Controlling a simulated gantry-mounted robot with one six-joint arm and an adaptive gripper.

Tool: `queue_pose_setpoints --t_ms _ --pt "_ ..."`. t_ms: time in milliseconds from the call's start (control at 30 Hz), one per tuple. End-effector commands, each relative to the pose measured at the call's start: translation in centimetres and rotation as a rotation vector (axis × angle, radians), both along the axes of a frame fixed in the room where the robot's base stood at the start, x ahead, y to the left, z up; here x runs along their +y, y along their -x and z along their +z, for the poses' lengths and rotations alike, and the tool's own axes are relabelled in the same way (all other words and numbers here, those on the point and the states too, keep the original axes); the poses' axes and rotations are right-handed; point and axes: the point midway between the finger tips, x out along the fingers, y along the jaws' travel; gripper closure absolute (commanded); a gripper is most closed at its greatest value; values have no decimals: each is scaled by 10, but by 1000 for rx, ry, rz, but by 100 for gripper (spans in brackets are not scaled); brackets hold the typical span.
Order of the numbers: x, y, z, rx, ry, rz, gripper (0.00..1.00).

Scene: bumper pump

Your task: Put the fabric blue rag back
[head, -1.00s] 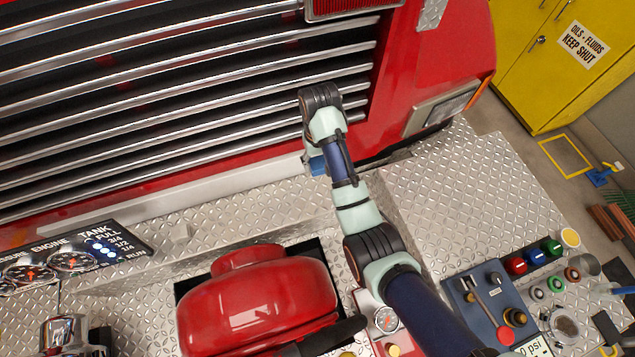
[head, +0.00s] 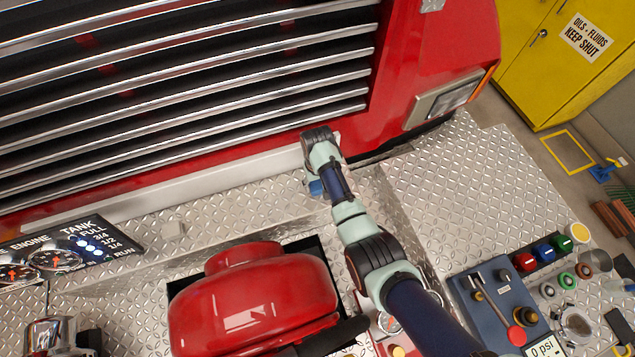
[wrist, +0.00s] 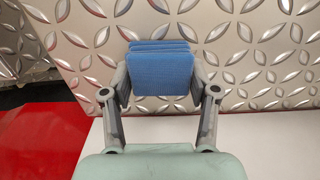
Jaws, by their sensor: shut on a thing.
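The blue fabric rag (wrist: 161,73) is a folded, layered block held between the two grey fingers of my gripper (wrist: 160,82) in the wrist view. Diamond tread plate lies beyond it; I cannot tell how far away. In the head view, a small blue part of the rag (head: 316,188) shows at the left of my wrist, over the tread-plate deck below the grille. My wrist hides most of the gripper and rag there.
The red grille front (head: 400,60) and white bumper strip (head: 190,182) rise behind. A red domed housing (head: 250,300) stands at front, a blue control panel (head: 490,310) at front right. The tread-plate deck (head: 440,190) is clear at right. A yellow cabinet (head: 555,70) stands far right.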

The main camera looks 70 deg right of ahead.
Motion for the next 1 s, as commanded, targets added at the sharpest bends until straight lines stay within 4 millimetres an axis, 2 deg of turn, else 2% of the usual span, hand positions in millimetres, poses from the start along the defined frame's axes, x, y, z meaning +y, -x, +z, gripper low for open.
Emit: queue_pose_setpoints --t_ms 267,300,433,767,867,1000 --pt "0 0 -3 0 0 0 73" --pt "0 0 -2 0 0 0 36" --pt "0 0 -2 0 0 0 16" --pt "0 0 1 -1 1 0 16" --pt "-1 -1 13 -1 2 0 16" --pt "-1 -1 46 -3 4 0 16"
